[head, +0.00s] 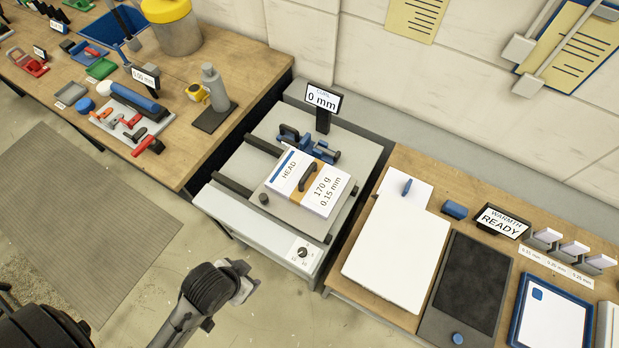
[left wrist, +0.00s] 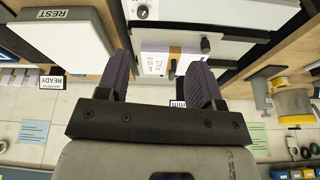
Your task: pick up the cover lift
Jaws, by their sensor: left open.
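A white paper stack (head: 325,187) marked "HEAD", "170 g" and "0.15 mm" lies flat on the grey machine; it seems to be the cover lift. A brown band with a dark handle (head: 308,177) crosses its top. My left gripper (head: 244,284) is open and empty, in front of and to the left of the machine, apart from the stack. In the left wrist view, the two dark fingers of my left gripper (left wrist: 160,82) stand wide apart, with the stack (left wrist: 154,64) some way off between them. My right gripper is not in view.
The grey machine (head: 230,206) has dark rails, a blue clamp (head: 310,145) behind the stack and a "0 mm" display (head: 322,100). A tool table (head: 215,25) stands left. The right table carries large white sheets (head: 392,255) and a dark pad (head: 470,285).

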